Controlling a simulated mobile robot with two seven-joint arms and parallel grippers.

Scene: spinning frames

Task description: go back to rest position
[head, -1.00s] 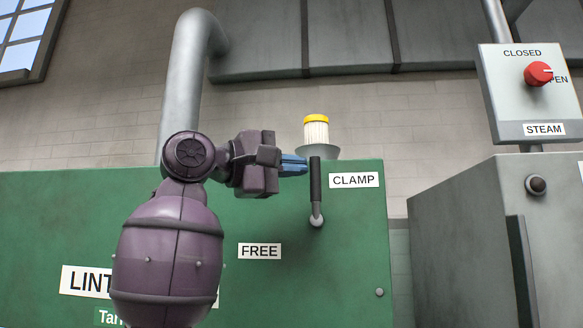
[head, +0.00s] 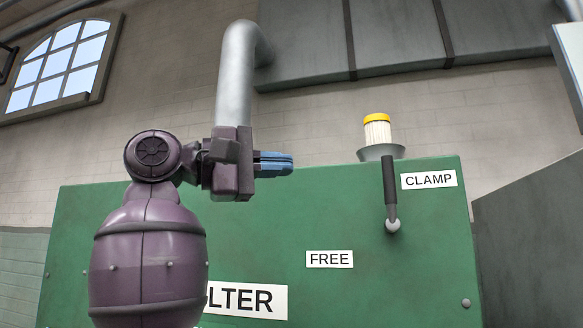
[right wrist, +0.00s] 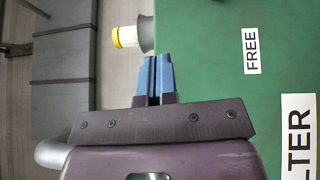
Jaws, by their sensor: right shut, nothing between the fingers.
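My right gripper (head: 291,164) has blue fingers that are shut with nothing between them. It is in front of the green lint filter cabinet (head: 260,225), well to the left of the clamp lever. In the right wrist view its fingers (right wrist: 158,58) lie side by side, pointing up the picture. The dark clamp lever (head: 390,182) stands upright beside the CLAMP label. A white pleated filter with a yellow cap (head: 377,132) sits upright in a grey funnel-shaped seat (head: 380,153) on top of the cabinet. The filter also shows in the right wrist view (right wrist: 127,37). My left gripper is not in view.
The FREE label (head: 329,259) is on the cabinet front, lower left of the lever. A grey pipe (head: 235,80) rises behind the gripper. A grey cabinet (head: 535,240) stands at the right. Space between gripper and lever looks clear.

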